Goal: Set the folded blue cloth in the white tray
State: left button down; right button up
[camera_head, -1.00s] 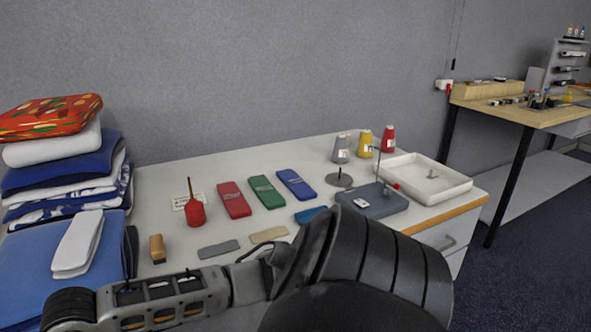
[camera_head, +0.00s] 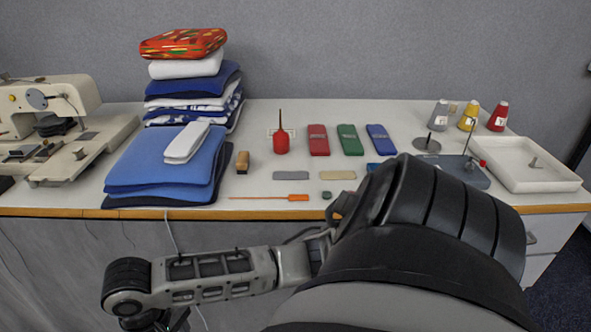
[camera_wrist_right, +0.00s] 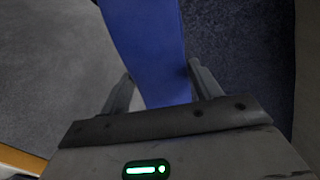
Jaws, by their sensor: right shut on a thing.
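My right gripper (camera_wrist_right: 163,88) is shut on the folded blue cloth (camera_wrist_right: 148,45) in the right wrist view. The cloth runs as a blue band between the two fingers and beyond the top of the picture, over grey and dark floor-like surfaces. My left gripper is not in view.
A grey-blue stand (camera_head: 478,180) with a thin rod sits just left of the tray. Thread cones (camera_head: 468,116) stand behind. Red, green and blue flat packs (camera_head: 347,140) lie mid-table. Fabric stacks (camera_head: 165,165) and a sewing machine (camera_head: 55,115) are at the left.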

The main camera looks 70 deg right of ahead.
aim_at(505, 167)
jog(key=u, duration=0.9)
jog(key=k, duration=2.6)
jog(key=z, duration=1.25)
